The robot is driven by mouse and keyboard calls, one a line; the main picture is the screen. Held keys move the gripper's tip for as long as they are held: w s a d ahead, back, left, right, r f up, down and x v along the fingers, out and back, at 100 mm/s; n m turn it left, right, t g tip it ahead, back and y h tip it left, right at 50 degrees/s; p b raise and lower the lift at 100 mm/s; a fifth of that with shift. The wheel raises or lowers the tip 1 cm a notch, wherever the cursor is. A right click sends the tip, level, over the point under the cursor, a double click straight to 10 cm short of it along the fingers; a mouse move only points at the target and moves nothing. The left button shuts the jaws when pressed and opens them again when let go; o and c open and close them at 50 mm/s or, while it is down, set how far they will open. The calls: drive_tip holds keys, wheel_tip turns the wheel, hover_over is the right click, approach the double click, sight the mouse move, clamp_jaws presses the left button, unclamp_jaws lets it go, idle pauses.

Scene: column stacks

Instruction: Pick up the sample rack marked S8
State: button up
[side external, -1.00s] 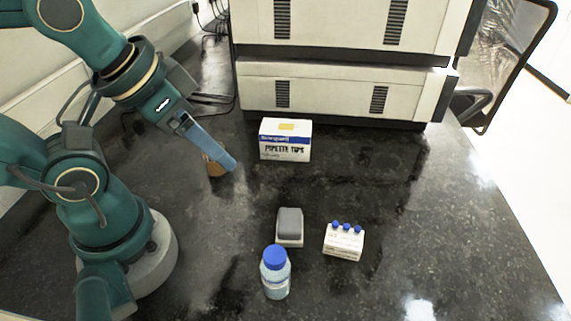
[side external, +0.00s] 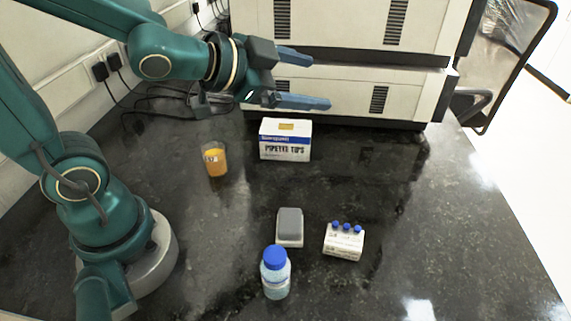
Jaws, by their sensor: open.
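A small white sample rack (side external: 343,243) with blue-capped tubes stands on the dark bench, right of centre. Print shows on its front, but it is too small to read, so I cannot confirm the S8 mark. My gripper (side external: 322,83) is open and empty, raised in front of the lower part of the white instrument. Its two fingers point right. It is well above and behind the rack, apart from it.
A blue-capped bottle (side external: 275,273) and a grey-topped block (side external: 289,227) stand left of the rack. A pipette tips box (side external: 285,140) stands before the white instrument (side external: 345,95). A beaker of orange liquid (side external: 214,160) stands at left. The bench right of the rack is clear.

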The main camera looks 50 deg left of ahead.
drive_tip(key=w+d+f+m+h, duration=0.2)
drive_tip(key=d+f+m+h, duration=0.1)
drive_tip(key=d+f, duration=0.1)
drive_tip(key=g+h, duration=0.6)
drive_tip(key=h, duration=0.1)
approach(345, 237)
drive_tip(key=d, duration=0.1)
drive_tip(key=w+d, duration=0.2)
drive_tip(key=d, duration=0.1)
drive_tip(key=shift+w+f, duration=0.1)
drive_tip(key=shift+f, duration=0.2)
drive_tip(key=shift+d+f, duration=0.1)
drive_tip(key=shift+f, duration=0.1)
drive_tip(key=shift+x, duration=2.45)
drive_tip(key=shift+w, duration=0.2)
drive_tip(key=shift+r, duration=0.1)
clamp_jaws()
drive_tip(key=shift+r, duration=0.15)
